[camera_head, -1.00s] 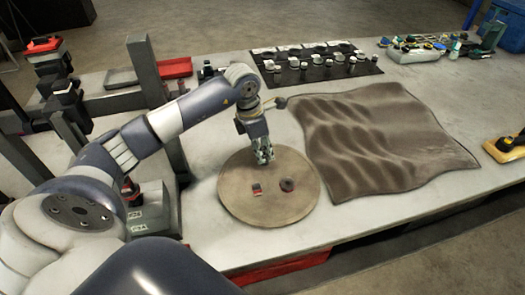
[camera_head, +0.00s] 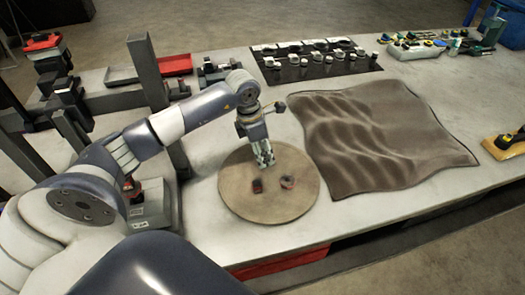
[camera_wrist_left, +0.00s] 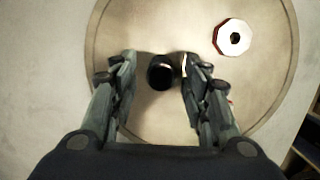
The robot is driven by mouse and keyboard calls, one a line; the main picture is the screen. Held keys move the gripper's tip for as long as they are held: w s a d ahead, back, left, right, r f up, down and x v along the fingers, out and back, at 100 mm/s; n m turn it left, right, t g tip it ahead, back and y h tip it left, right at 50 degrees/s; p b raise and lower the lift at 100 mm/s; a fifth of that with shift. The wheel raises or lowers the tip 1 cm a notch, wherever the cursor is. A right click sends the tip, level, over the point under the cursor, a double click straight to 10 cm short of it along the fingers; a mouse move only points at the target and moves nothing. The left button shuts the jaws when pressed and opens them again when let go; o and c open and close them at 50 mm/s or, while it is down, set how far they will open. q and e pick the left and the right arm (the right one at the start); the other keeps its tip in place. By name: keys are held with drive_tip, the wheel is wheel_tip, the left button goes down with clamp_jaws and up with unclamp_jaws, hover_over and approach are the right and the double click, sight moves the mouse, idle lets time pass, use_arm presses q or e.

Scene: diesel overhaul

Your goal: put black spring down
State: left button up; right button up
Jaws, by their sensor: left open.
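The black spring (camera_wrist_left: 160,73) shows in the left wrist view as a dark upright cylinder, with its round end toward the camera. It is over the round tan board (camera_wrist_left: 105,30), between the parted fingers of my left gripper (camera_wrist_left: 158,72). Bare gaps show on both sides of it. I cannot tell whether its base touches the board. In the head view my left gripper (camera_head: 265,163) points down over the back part of the board (camera_head: 270,212). I cannot make out the spring there. My right gripper is out of view.
A hexagonal ring with red sides (camera_wrist_left: 232,38) lies on the board, right of the spring. Two small dark and red parts (camera_head: 257,186) (camera_head: 287,182) show on the board in the head view. A wrinkled brown cloth (camera_head: 385,135) lies right, a black mat (camera_head: 315,62) with parts behind.

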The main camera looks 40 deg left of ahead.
use_arm(q)
drive_tip(key=shift+a+r+b, duration=0.1)
drive_tip(key=shift+r+b, duration=0.25)
drive_tip(key=shift+r, duration=0.15)
drive_tip(key=b+v, duration=0.2)
drive_tip(key=v, duration=0.9)
drive_tip(key=shift+b, duration=0.4)
drive_tip(key=shift+s, duration=0.1)
